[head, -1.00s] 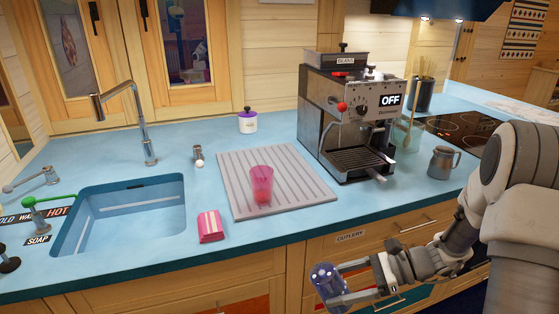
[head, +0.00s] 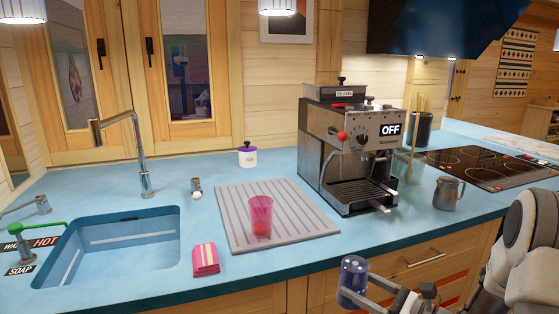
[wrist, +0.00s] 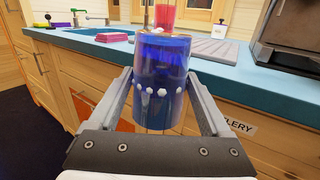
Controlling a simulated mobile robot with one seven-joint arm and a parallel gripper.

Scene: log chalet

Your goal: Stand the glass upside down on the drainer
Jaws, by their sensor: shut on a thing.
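A blue glass with a row of white dots (head: 353,280) is in my gripper (wrist: 160,100), in front of the counter's edge. In the wrist view the blue glass (wrist: 162,75) stands roughly upright between the two fingers, which close on its sides. I cannot tell which end is its mouth. The drainer (head: 312,218) is a grey ribbed board lying on the blue counter, beyond my gripper. A pink glass (head: 260,215) stands on the drainer; it shows behind the blue glass in the wrist view.
A coffee machine (head: 345,160) stands right of the drainer, with a metal jug (head: 447,193) further right. The sink (head: 110,245) and tap (head: 140,155) are left. The drainer is bare around the pink glass.

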